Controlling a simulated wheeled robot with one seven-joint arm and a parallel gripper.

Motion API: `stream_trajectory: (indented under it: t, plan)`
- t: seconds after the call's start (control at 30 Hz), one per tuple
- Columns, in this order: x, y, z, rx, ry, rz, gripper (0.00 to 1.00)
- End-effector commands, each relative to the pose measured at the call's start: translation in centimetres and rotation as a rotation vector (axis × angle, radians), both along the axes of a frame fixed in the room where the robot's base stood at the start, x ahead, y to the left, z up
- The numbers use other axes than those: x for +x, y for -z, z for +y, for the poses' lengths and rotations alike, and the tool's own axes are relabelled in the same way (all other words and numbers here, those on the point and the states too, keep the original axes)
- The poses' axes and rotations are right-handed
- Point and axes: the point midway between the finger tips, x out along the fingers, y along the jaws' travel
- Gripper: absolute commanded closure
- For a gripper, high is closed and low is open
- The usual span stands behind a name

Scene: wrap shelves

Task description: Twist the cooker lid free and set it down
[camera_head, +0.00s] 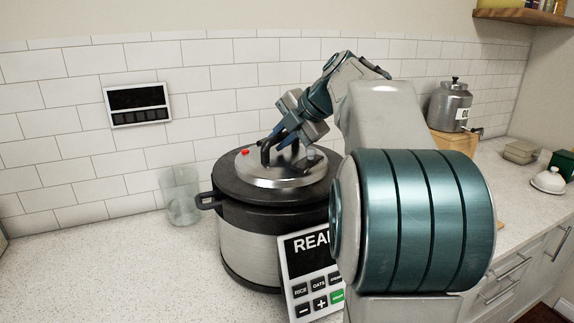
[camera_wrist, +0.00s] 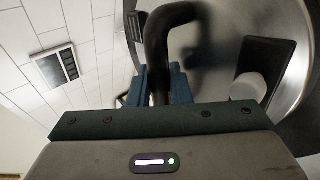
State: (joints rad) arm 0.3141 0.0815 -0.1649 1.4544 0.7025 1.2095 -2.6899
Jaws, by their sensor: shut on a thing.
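The cooker (camera_head: 246,245) is a large steel and black pot standing on the counter, with a side handle at left and a control panel reading "REA..." in front. Its lid (camera_head: 255,178) sits on top, with a metal disc, a red button and a black bent handle (camera_head: 266,151). My gripper (camera_head: 285,140) is above the lid, shut on the handle. In the wrist view the black handle (camera_wrist: 160,45) passes between the blue fingers, and the lid's metal disc (camera_wrist: 225,25) lies behind. My arm hides the cooker's right side.
A clear glass (camera_head: 181,196) stands on the counter left of the cooker. A steel dispenser (camera_head: 448,106) stands on a wooden block at the back right. A white butter dish (camera_head: 548,180) is farther right. The counter (camera_head: 110,270) at left is clear. A wall panel (camera_head: 138,104) hangs behind.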

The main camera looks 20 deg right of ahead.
Motion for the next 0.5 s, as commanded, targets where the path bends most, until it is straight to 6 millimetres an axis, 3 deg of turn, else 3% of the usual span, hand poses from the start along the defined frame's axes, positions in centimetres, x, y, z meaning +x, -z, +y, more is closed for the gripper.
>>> stream_trajectory:
  t: [0.5]
  plan:
    - [0.0, -2.7, 0.0, -0.001, 0.002, -0.009, 1.0]
